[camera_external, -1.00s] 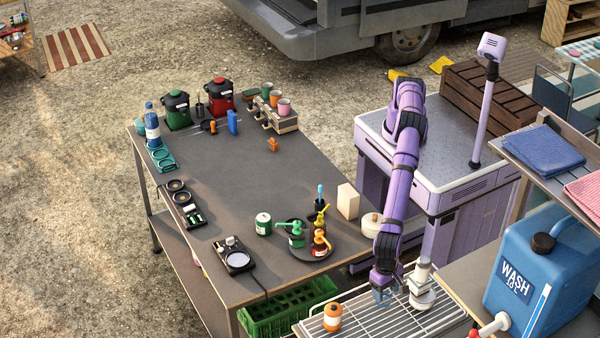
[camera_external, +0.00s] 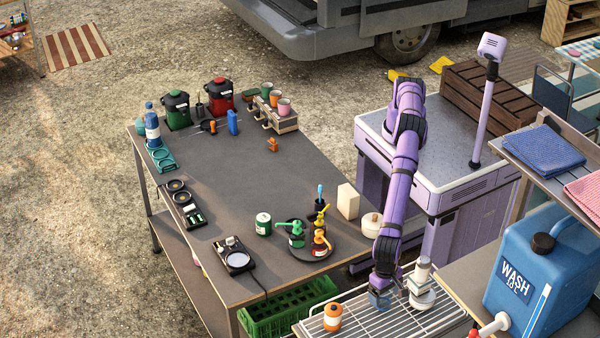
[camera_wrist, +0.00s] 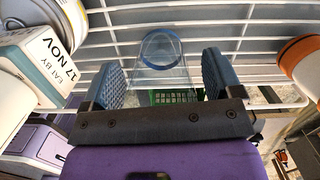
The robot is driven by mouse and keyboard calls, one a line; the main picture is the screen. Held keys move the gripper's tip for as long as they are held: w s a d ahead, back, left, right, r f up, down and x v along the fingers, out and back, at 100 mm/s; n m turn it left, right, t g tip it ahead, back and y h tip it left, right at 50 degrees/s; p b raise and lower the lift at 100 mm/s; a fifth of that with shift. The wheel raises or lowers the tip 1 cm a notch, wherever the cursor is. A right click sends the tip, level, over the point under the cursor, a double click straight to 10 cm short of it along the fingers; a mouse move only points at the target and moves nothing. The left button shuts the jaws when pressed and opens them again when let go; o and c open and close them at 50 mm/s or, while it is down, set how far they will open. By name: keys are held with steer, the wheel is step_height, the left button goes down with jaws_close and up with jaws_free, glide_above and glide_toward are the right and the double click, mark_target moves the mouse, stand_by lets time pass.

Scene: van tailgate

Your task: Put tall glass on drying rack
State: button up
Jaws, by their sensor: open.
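The tall glass (camera_wrist: 160,52) is clear with a bluish rim. In the wrist view it shows between and just beyond the two blue finger pads of my gripper (camera_wrist: 172,78), with the wire bars around it. My gripper is open, with a pad on either side of the glass. In the external view my gripper (camera_external: 380,297) is low over the wire drying rack (camera_external: 362,322), and the glass is hard to make out there. I cannot tell from these views whether the glass rests fully on the wires.
An orange and white container (camera_external: 332,317) stands on the rack to the left. White stacked items (camera_external: 422,288) stand close on the right. A blue wash canister (camera_external: 540,270) is farther right. A green crate (camera_external: 285,310) sits below the table edge. Free wires lie in front of my gripper.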

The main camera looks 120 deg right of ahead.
step_height(320, 180, up, 12)
steer(key=d, duration=0.1)
steer(key=shift+d, duration=0.2)
steer(key=shift+w+f, duration=0.1)
